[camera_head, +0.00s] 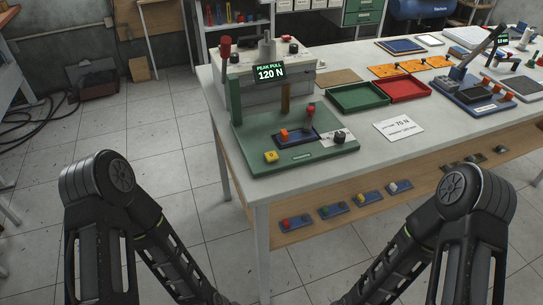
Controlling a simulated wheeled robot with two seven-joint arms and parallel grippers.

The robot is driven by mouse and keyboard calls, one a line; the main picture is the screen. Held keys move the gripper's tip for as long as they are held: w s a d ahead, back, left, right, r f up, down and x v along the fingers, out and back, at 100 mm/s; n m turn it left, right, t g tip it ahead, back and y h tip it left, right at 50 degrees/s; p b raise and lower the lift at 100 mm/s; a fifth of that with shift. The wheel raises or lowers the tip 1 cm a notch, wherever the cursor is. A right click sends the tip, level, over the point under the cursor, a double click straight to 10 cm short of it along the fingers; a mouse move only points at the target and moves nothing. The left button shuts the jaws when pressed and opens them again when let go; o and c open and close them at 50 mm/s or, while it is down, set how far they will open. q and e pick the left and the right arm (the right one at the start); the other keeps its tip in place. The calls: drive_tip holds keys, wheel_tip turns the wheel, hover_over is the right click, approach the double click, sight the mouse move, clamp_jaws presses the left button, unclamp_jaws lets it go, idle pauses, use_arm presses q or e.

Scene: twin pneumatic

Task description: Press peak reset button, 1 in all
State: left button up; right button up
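The test press with a green base (300,165) stands on the near left end of the white workbench. Its display (269,71) reads "PEAK PULL 120 N". A yellow button (271,156) sits at the front left corner of the base; no readable label shows which control is the peak reset. A dark round knob (340,138) sits on a pale plate at the base's right. A blue fixture with an orange block (284,134) lies between them. My two arms show at the lower left and lower right, but both grippers are outside the view.
A card reading 75 N (399,129) lies right of the press. Green (357,97) and red (403,89) trays stand behind it. A tall red-topped lever (225,48) rises at the press's left. Several small blue fixtures sit on the lower shelf (310,229). The floor before the bench is clear.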

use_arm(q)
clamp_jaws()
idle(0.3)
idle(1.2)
